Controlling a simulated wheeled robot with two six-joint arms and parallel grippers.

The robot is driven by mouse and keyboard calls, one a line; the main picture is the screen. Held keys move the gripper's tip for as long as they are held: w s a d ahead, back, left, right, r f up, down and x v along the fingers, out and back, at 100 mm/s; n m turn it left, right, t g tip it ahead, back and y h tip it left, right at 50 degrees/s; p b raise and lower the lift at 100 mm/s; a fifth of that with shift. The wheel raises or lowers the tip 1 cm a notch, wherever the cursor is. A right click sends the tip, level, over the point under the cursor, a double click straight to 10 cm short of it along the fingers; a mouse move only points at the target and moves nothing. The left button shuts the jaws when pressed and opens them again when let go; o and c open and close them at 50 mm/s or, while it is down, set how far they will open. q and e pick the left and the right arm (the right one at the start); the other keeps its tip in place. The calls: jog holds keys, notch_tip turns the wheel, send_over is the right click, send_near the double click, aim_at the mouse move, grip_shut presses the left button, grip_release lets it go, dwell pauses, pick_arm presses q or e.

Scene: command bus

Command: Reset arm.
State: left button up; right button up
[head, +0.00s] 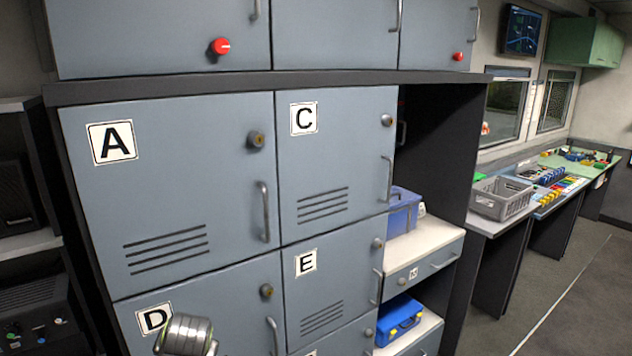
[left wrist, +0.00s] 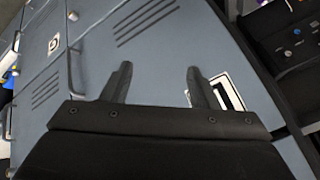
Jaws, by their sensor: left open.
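My left gripper (left wrist: 160,85) shows in the left wrist view with its two dark fingers apart and nothing between them. It is in front of a grey-blue locker door (left wrist: 160,60) with slots and a white label, which the right finger partly covers. I cannot tell the gap to the door. In the head view a silver rounded part of my arm shows at the bottom, in front of the locker door marked D (head: 240,318). The left gripper's fingers are not visible there. My right gripper is in neither view.
Closed lockers A (head: 190,200), C (head: 340,155) and E (head: 330,275) have handles that stick out. Open shelves hold a blue box (head: 400,212) and a blue case (head: 398,318). A grey basket (head: 502,200) sits on the right-hand counter. Floor (head: 570,290) is clear at right.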

pick_arm(q)
jog(key=s+a+f+g+h, duration=0.1)
jog(key=s+a+f, duration=0.1)
jog(key=s+f, duration=0.5)
jog(key=s+a+f, duration=0.2)
jog(key=s+f, duration=0.1)
jog(key=s, duration=0.8)
jog(key=s+n+g+h, duration=0.1)
jog(key=s, duration=1.6)
notch_tip(320, 180, down, 30)
jog(key=a+g+b, duration=0.1)
jog(key=b, duration=0.2)
jog(key=s+d+f+g+h+b, duration=0.1)
jog(key=s+f+b, duration=0.2)
jog(key=s+f, duration=1.2)
jog(key=shift+s+f+g, duration=0.15)
jog(key=shift+f+g, duration=0.15)
jog(key=shift+f, duration=0.65)
jog(key=shift+d, duration=0.1)
